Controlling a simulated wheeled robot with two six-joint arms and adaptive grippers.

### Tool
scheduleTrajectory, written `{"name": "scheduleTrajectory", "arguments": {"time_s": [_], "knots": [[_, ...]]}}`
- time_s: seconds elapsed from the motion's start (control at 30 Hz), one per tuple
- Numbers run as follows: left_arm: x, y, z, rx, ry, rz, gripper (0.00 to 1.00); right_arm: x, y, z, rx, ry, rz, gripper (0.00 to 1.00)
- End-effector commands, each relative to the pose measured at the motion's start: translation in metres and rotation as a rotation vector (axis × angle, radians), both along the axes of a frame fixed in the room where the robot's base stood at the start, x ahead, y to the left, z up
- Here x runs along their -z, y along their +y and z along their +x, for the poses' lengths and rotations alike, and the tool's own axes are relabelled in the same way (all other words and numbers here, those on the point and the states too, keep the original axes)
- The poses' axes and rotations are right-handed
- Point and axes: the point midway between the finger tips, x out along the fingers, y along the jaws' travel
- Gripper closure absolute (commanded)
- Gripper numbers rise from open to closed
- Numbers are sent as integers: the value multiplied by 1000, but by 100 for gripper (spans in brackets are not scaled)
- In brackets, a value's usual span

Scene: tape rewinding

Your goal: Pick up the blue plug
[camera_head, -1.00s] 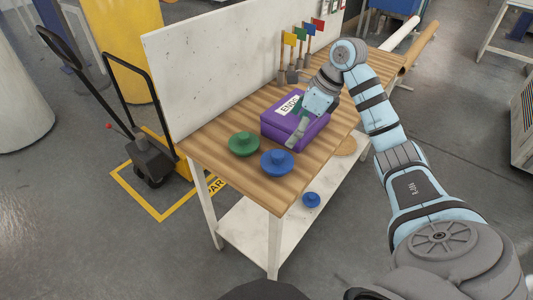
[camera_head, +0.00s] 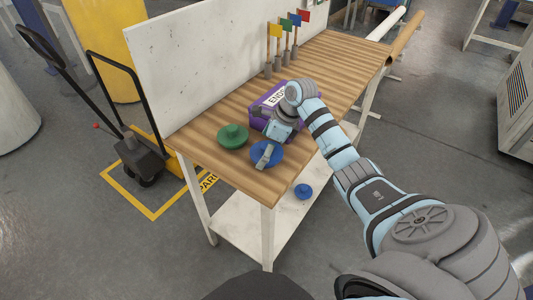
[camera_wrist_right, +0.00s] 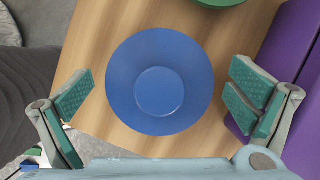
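The blue plug (camera_head: 274,151) lies on the wooden table near its front corner, a round flanged disc with a raised knob. In the right wrist view the blue plug (camera_wrist_right: 160,92) sits centred between the fingers, and nothing hides it there. My right gripper (camera_head: 264,156) is over the plug and partly covers it in the head view. Its green-padded fingers (camera_wrist_right: 165,98) are wide apart on either side of the plug and appear clear of it. My left gripper is not in view.
A green plug (camera_head: 233,135) lies left of the blue one. A purple box (camera_head: 257,104) stands just behind. Another blue plug (camera_head: 303,191) lies on the lower shelf. Coloured flags (camera_head: 284,38) stand further back by the white panel (camera_head: 200,60). The table's front edge is close.

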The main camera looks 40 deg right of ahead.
Motion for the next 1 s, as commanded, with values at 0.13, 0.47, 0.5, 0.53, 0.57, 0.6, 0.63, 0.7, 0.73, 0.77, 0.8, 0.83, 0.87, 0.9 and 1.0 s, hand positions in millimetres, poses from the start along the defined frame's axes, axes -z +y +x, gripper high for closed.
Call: {"name": "scheduleTrajectory", "arguments": {"time_s": [0.13, 0.47, 0.5, 0.53, 0.57, 0.6, 0.63, 0.7, 0.73, 0.77, 0.8, 0.83, 0.87, 0.9, 1.0], "knots": [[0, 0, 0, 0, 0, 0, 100, 0, 0, 0, 0, 0, 0, 22], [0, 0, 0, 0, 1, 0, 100, -1, 0, 0, 0, -1, 1, 38], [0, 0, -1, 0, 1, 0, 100, -1, 0, 0, 0, -1, 1, 38], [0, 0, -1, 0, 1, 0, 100, -1, 0, 0, 0, -1, 1, 38], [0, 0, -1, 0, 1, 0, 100, -2, 0, 0, 0, -1, 1, 38], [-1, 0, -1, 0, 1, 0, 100, -4, 0, 0, 0, -1, 1, 38], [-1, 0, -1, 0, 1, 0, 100, -6, 0, 0, -1, -1, 0, 38], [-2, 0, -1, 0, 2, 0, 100, -15, 0, 1, -1, -3, 1, 38], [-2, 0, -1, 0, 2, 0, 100, -19, 0, 1, -1, -4, 2, 38], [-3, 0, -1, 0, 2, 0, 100, -25, 0, 1, -1, -3, 1, 38], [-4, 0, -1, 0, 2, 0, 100, -34, 0, 1, -1, -5, 1, 38], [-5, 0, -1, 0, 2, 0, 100, -43, 0, 1, -1, -5, 0, 38], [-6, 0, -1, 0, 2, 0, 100, -52, 0, 1, 1, -6, -1, 38], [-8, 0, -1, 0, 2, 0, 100, -67, -1, 1, 0, -7, -2, 38], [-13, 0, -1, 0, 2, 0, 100, -111, 0, 1, -1, -8, 1, 38]]}}
